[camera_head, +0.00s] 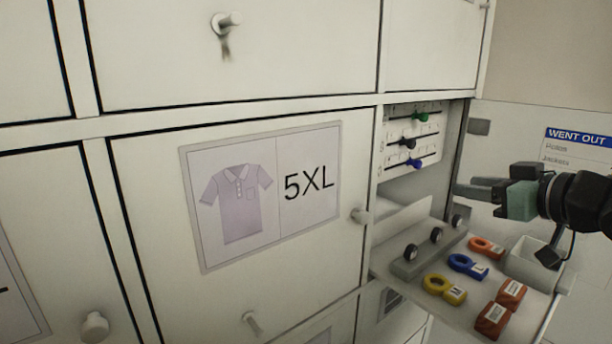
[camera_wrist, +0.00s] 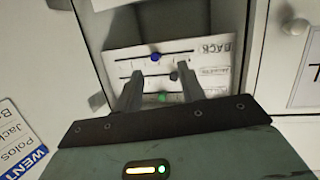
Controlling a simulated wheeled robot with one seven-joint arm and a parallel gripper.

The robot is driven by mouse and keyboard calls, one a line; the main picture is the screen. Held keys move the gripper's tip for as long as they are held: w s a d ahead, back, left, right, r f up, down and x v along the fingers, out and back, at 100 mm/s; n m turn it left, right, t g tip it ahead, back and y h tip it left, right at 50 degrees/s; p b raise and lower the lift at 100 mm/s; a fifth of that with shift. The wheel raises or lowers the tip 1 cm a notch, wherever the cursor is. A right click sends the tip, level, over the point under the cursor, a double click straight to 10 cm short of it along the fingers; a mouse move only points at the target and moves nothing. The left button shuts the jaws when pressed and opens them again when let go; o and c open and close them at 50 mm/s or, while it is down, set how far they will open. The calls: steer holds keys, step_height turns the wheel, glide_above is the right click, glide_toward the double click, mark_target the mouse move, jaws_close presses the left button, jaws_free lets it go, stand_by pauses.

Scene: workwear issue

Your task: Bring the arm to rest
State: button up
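My gripper (camera_head: 472,188) is at the right of the head view, in front of the open cabinet bay, pointing left. In the wrist view its two fingers (camera_wrist: 157,92) stand apart with nothing held between them. Beyond the fingers is a white slider panel (camera_wrist: 125,55) marked "BACK", with blue, dark and green knobs on rails. The same panel (camera_head: 392,130) shows in the head view inside the bay, above and to the left of my gripper. My fingers overlap the panel in the wrist view; I cannot tell any contact.
A shelf (camera_head: 540,300) below my gripper holds yellow (camera_head: 440,289), blue (camera_head: 467,265) and orange-red tags, red-brown blocks (camera_head: 492,318) and a white bin (camera_head: 530,262). A closed "5XL" polo door (camera_head: 150,240) with a knob (camera_head: 361,216) stands left. A "WENT OUT" board (camera_head: 578,150) is behind my arm.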

steer(key=s+a+f+g+h, duration=0.1)
steer(key=s+a+f+g, duration=0.1)
steer(key=a+f, duration=0.1)
steer(key=s+a+f+g+h, duration=0.1)
steer(key=a+f+g, duration=0.1)
steer(key=a+f, duration=0.1)
steer(key=s+a+f+g+h, duration=0.1)
steer(key=s+a+f+h, duration=0.1)
steer(key=a+f, duration=0.1)
steer(key=shift+s+a+f+g, duration=0.3)
steer(key=shift+f+g, duration=0.1)
steer(key=shift+f, duration=0.15)
steer(key=s+a+f+g, duration=0.1)
steer(key=s+a+g, duration=0.1)
steer(key=s, duration=0.4)
steer(key=s+a+f+n+g+h, duration=0.1)
steer(key=s+a+f+g, duration=0.1)
steer(key=s, duration=0.5)
steer(key=s+a+f+g+h, duration=0.1)
steer(key=s+a+f+g, duration=0.1)
steer(key=s+g, duration=0.2)
steer(key=s+b, duration=0.1)
steer(key=s, duration=0.2)
steer(key=shift+a+f+n, duration=0.15)
steer(key=shift+a+n, duration=0.1)
steer(key=shift+n, duration=0.15)
